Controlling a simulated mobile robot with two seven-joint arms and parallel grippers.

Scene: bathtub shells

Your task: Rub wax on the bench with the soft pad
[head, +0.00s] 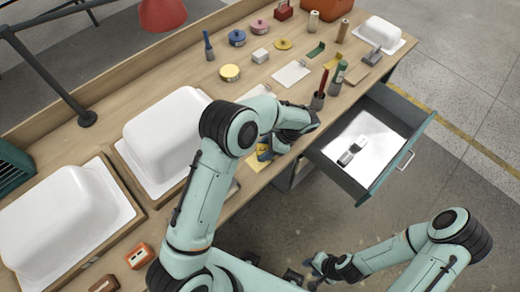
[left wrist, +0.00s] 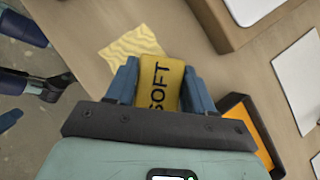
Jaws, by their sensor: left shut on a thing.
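My left gripper (head: 266,150) reaches over the front part of the wooden bench (head: 160,213). In the left wrist view its blue fingers (left wrist: 158,85) are shut on the soft pad (left wrist: 161,80), a yellow block with the word SOFT. A pale yellow patch with wavy lines (left wrist: 132,50) lies on the bench just beyond the pad, near the bench edge. It also shows in the head view (head: 256,162), partly hidden by my gripper. I cannot tell whether the pad touches the bench. My right gripper (head: 320,268) hangs low beside the bench; its fingers are too small to read.
White tub shells (head: 165,130) (head: 62,225) stand on the bench at left. Tins, brushes and a cup (head: 317,101) are at the back and right. A drawer (head: 375,137) stands open with a metallic object (head: 351,151) inside. A black-framed orange item (left wrist: 245,125) lies near the pad.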

